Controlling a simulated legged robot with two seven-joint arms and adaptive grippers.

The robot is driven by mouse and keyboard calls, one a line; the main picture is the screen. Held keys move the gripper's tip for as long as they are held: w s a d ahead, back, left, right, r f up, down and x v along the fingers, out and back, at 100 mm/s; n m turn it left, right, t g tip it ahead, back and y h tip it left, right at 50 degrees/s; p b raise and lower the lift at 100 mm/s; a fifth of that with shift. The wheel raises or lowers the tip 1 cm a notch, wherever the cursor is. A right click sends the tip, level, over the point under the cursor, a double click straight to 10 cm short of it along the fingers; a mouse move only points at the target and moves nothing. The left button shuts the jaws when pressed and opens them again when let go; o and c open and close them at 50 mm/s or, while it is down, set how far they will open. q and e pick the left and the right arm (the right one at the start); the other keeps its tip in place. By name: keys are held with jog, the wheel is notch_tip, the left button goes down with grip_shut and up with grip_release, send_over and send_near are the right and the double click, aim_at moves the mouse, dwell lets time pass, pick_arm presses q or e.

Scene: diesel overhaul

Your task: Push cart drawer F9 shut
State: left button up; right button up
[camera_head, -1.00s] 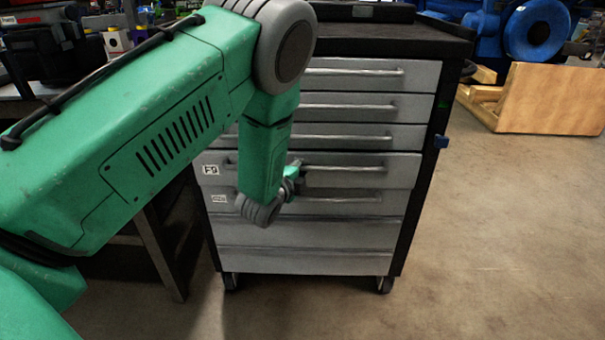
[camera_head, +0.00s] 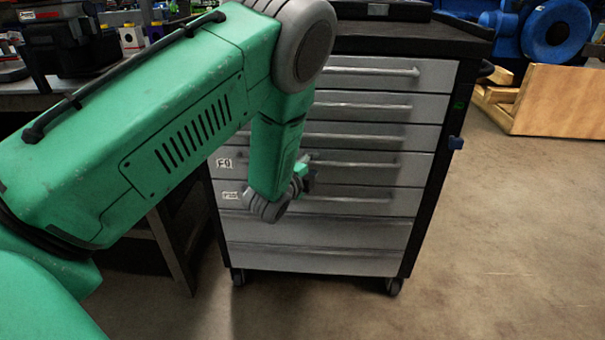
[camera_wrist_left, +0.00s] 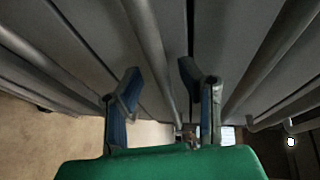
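Drawer F9 (camera_head: 355,172) is a grey drawer front in the tool cart, with a white F9 label (camera_head: 225,163) at its left end and a long bar handle. Its front now looks level with the drawers around it. My left gripper (camera_head: 304,172) is at the front of this drawer, near the handle's left part, mostly hidden behind my green forearm. In the left wrist view, the gripper's two fingers (camera_wrist_left: 160,78) stand apart, with a handle bar (camera_wrist_left: 150,40) running between them in the picture. I cannot tell whether the fingertips touch the drawer. My right gripper is not in view.
The black and grey tool cart (camera_head: 445,150) stands on casters, with other drawers above and below F9. A workbench (camera_head: 165,235) stands close on its left. A wooden crate (camera_head: 560,100) and blue machinery (camera_head: 555,32) are at the back right. The floor at right is clear.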

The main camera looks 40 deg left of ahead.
pick_arm(q)
jog(key=v, duration=1)
jog(key=shift+s, duration=0.2)
jog(key=s+d+f+n+g+h, duration=0.1)
jog(key=s+d+f+n+g, duration=0.2)
jog(key=s+f+n+g, duration=0.5)
jog(key=s+d+f+n+g, duration=0.3)
jog(key=s+f, duration=0.9)
jog(key=s, duration=0.1)
jog(key=s+d+f+n+g+h, duration=0.1)
jog(key=s+d+n+g, duration=0.1)
jog(key=s, duration=0.3)
jog(key=s+d+f+n+g, duration=0.2)
jog(key=s, duration=0.4)
notch_tip(320, 180, up, 13)
jog(key=p, duration=1.3)
jog(key=shift+w, duration=0.4)
